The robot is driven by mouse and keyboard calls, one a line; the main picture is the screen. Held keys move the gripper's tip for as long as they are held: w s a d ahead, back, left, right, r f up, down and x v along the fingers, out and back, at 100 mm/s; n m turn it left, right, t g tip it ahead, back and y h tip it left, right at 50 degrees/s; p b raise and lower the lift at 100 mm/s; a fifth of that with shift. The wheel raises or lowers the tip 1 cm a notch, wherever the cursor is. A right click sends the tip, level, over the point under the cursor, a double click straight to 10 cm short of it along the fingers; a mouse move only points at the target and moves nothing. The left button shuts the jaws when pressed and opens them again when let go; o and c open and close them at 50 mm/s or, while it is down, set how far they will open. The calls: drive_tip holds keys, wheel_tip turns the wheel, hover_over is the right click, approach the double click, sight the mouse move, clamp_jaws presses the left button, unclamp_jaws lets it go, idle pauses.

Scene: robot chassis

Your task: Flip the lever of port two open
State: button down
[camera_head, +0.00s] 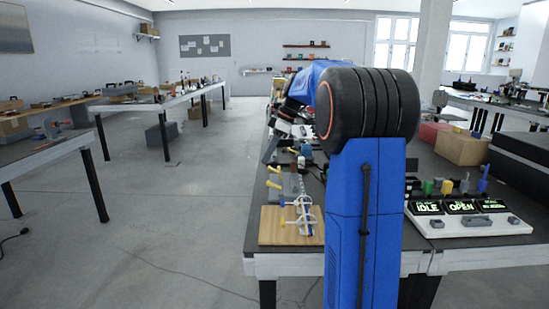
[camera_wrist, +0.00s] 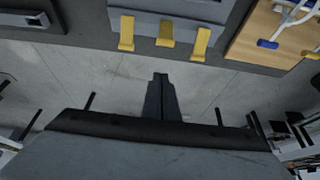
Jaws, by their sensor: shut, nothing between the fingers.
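Three yellow levers stick out in a row from a grey box (camera_wrist: 185,8) at the top of the wrist view: a left one (camera_wrist: 127,33), a middle one (camera_wrist: 165,33) and a right one (camera_wrist: 202,43). I can read no port numbers, so I cannot tell which is port two. The levers also show in the head view, one of them near the front (camera_head: 273,184). My gripper (camera_wrist: 160,77) is shut and empty. In the picture it lies below the middle lever, apart from all three. My arm hides part of the bench in the head view.
A wooden board (camera_head: 270,232) with white piping and a blue handle stands beside the box. A white console (camera_head: 470,225) with screens reading IDLE and OPEN sits right of my arm. Open floor (camera_head: 190,215) lies left of the bench.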

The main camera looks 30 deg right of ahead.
sight(279, 167)
drive_tip(key=v, duration=0.9)
drive_tip(key=shift+r, duration=0.35)
drive_tip(key=shift+s, duration=0.1)
drive_tip(key=s+a+f+m+h, duration=0.1)
drive_tip(key=s+a+f+m, duration=0.2)
drive_tip(key=s+a, duration=0.55)
drive_tip(key=s+a+f+m+h, duration=0.2)
drive_tip(key=s+a+f+m, duration=0.15)
drive_tip(key=s+a, duration=0.5)
drive_tip(key=s+a+f+m+t, duration=0.1)
drive_tip(key=s+a+f+m, duration=0.1)
drive_tip(key=s+f, duration=0.6)
drive_tip(key=s+a+f+m+t+h, duration=0.1)
drive_tip(key=s+a+f, duration=0.3)
drive_tip(key=s+f, duration=0.5)
drive_tip(key=shift+s+a+f+m, duration=0.2)
drive_tip(key=shift+s+a+m, duration=0.15)
drive_tip(key=shift+s+m, duration=0.55)
